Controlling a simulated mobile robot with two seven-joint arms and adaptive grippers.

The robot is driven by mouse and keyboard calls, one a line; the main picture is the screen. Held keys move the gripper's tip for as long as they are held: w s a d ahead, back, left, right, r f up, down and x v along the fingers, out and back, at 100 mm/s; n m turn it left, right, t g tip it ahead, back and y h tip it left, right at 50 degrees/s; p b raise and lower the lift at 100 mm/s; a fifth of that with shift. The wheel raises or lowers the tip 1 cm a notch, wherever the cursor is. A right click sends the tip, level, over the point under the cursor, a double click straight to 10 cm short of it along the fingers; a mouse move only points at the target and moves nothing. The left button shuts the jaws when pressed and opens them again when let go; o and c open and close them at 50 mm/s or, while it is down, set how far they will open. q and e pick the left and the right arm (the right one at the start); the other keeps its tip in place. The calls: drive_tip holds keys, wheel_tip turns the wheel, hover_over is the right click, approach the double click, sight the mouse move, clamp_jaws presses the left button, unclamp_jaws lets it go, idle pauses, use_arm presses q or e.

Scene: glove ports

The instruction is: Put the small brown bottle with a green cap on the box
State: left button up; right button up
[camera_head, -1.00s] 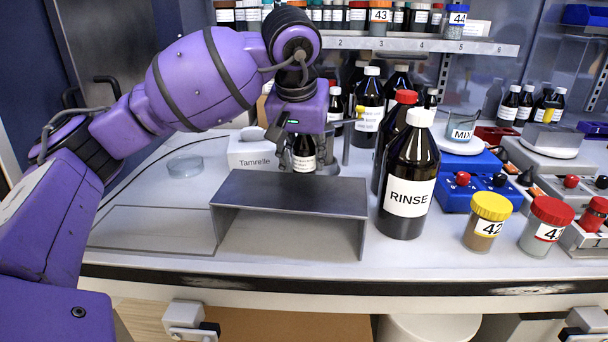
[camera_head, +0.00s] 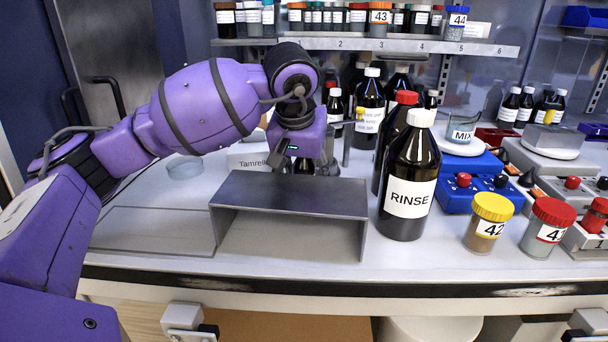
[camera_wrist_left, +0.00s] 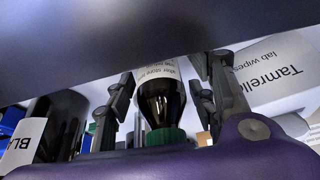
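The small brown bottle with a green cap shows in the left wrist view (camera_wrist_left: 160,98) with a white label. In the head view only a dark sliver of the bottle (camera_head: 304,167) shows behind the grey box (camera_head: 290,192); its base is hidden. My left gripper (camera_head: 300,160) is above and around the bottle, behind the box's rear edge. In the left wrist view the left gripper's (camera_wrist_left: 165,85) fingers are spread either side of the bottle, with a gap at the right finger. The box's dark underside or edge fills the top there. My right gripper is out of view.
A white Tamrelle wipes box (camera_head: 247,156) stands behind left. A big RINSE bottle (camera_head: 409,180) stands close to the grey box's right. A glass dish (camera_head: 185,167) lies left. The box top is bare.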

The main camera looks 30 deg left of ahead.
use_arm(q)
drive_tip(key=shift+r, duration=0.55)
drive_tip(key=p+v, duration=0.1)
drive_tip(key=v, duration=1)
